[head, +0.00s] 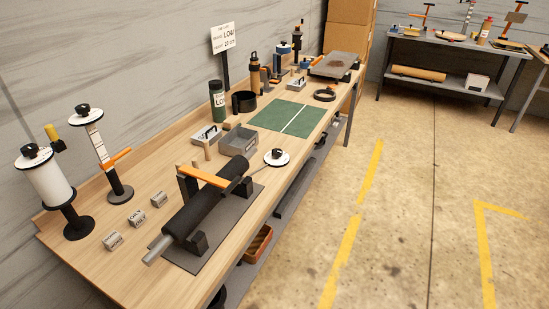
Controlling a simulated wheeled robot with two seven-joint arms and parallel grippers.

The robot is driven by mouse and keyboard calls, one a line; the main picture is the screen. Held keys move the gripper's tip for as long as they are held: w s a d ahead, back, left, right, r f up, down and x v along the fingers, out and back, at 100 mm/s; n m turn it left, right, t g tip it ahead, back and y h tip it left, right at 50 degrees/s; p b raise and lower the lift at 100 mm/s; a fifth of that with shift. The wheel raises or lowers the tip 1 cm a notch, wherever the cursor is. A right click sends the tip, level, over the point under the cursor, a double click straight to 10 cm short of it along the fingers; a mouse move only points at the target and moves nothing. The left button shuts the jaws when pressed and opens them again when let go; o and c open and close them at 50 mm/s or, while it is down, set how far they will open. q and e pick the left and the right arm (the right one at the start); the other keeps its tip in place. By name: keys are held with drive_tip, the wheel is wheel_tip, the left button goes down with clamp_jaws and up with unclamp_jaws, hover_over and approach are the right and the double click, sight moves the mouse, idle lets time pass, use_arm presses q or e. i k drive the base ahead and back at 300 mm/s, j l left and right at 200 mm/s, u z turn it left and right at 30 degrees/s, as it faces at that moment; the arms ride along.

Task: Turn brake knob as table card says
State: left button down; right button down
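A white sign card (222,38) on a dark post stands at the back of the wooden table. Its large line looks like "LOW" and the line below like "20 cm"; the small print is unclear. A white dial with a black knob (277,155) sits near the table's front edge, by the right end of a black roller device (212,192). I cannot tell which knob is the brake, nor read the dial marks. Neither gripper is in view.
Three small printed blocks (137,218) lie left of the roller. A grey bin (238,142), a green mat (285,117) and a dark green canister (217,98) stand farther back. The concrete floor (400,190) beside the table is open. Another workbench (455,46) stands at the far right.

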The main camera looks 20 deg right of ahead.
sight(277, 153)
drive_tip(key=i+l, duration=0.2)
drive_tip(key=l, duration=0.15)
drive_tip(key=i+l+u, duration=0.1)
drive_tip(key=l, duration=0.25)
drive_tip(key=i+l, duration=0.25)
drive_tip(key=l, duration=0.15)
drive_tip(key=u, duration=0.05)
